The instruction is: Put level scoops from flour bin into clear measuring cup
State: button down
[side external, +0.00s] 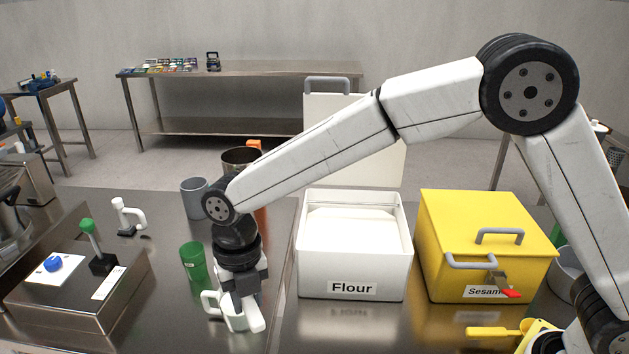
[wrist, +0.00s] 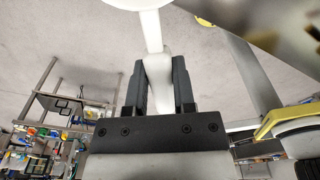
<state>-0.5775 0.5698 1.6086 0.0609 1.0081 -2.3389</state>
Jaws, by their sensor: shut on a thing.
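My gripper (side external: 242,296) points down over the steel table, left of the flour bin (side external: 352,288). In the wrist view my gripper (wrist: 160,85) is shut on the white scoop (wrist: 152,32) by its handle; the scoop's round end is cut off at the top edge. In the side view a white piece (side external: 256,318) sticks out below the fingers, beside a pale cup-like shape with a loop handle (side external: 209,303). I cannot tell whether that shape is the measuring cup. The flour bin is open, with white flour (side external: 352,228) inside and its lid (side external: 390,150) upright behind.
A yellow sesame bin (side external: 440,235), closed, stands right of the flour bin, with a yellow scoop (side external: 488,332) in front. A green cup (side external: 194,263) stands close left of my gripper. A grey cup (side external: 194,200) is behind. A steel box (side external: 80,300) stands far left.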

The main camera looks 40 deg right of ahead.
jog(key=shift+s+r+t, duration=0.2)
jog(key=shift+r+t, duration=0.3)
jog(key=shift+r, duration=1.05)
jog(key=shift+w+d+r+m, duration=0.1)
jog(key=shift+w+d+m, duration=0.2)
jog(key=shift+d+m, duration=0.25)
jog(key=w+d+r+m, duration=0.2)
jog(key=d+m, duration=1.1)
jog(key=m, duration=0.1)
jog(key=w+d+r+m, duration=0.2)
jog(key=w+d+m, duration=0.1)
jog(key=d+m, duration=1)
jog(key=shift+r+m, duration=0.25)
jog(key=shift+m, duration=0.5)
jog(key=shift+d, duration=0.1)
